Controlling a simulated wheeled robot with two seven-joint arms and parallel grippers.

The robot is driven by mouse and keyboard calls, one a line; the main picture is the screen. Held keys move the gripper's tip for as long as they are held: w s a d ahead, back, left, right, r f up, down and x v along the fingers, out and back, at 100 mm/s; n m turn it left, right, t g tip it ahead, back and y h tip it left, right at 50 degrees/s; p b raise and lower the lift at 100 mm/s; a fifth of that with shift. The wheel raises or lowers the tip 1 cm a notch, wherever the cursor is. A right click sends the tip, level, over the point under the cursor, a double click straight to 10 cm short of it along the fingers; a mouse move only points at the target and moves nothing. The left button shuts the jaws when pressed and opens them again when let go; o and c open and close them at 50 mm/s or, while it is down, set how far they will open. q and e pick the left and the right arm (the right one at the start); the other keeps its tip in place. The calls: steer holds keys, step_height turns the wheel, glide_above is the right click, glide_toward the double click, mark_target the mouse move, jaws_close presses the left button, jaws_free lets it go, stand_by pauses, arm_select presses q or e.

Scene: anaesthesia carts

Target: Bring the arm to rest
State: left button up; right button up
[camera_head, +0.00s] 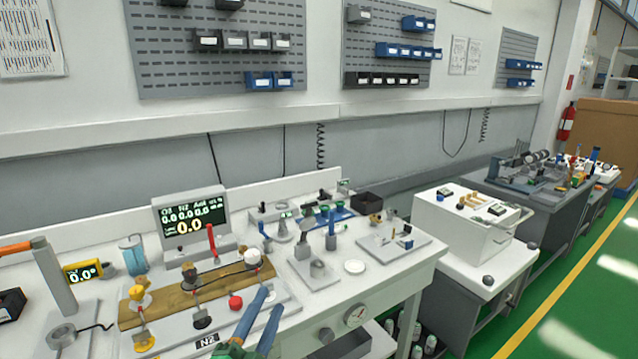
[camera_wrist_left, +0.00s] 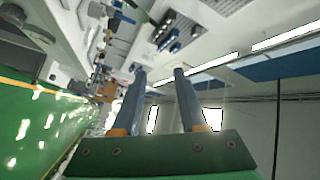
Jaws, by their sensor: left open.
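My left gripper (camera_head: 270,298) is at the bottom of the head view, over the front edge of the white bench (camera_head: 372,283). It has a green body and two blue-grey fingers. In the left wrist view its fingers (camera_wrist_left: 160,72) stand apart with nothing between them, so it is open and empty. In that view the room appears turned on its side. The gripper shows near a red ball-shaped knob (camera_head: 235,302); I cannot tell how far apart they are. My right gripper is in neither view.
A monitor (camera_head: 190,217) stands at the bench's back. A brown board (camera_head: 150,312) with several valves lies left of the gripper. The green floor (camera_head: 575,300) at right is clear.

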arm_select(q)
steer(key=s+a+f+n+g+y, duration=0.3)
steer(key=s+a+f+n+g, duration=0.15)
steer(key=f, duration=0.35)
steer(key=s+a+f+n+g+y, duration=0.25)
steer(key=s+f+n+g, duration=0.2)
steer(key=f, duration=0.45)
steer(key=s+a+f+n+g, duration=0.1)
steer(key=s+f+n+g, duration=0.15)
steer(key=s, duration=0.55)
steer(key=s+f+n+g, duration=0.1)
steer(key=s+f+g, duration=0.3)
steer(key=s, duration=0.3)
steer(key=s+f+g, duration=0.1)
steer(key=s+f, duration=0.1)
steer(key=f, duration=0.7)
steer(key=s+f, duration=0.2)
steer(key=f, duration=0.7)
steer(key=s+a+f+g, duration=0.1)
steer(key=s+a+f, duration=0.1)
steer(key=s+f, duration=0.7)
steer(key=shift+s+a+f+h, duration=0.15)
steer(key=shift+s+f+h, duration=0.15)
steer(key=shift+s, duration=0.8)
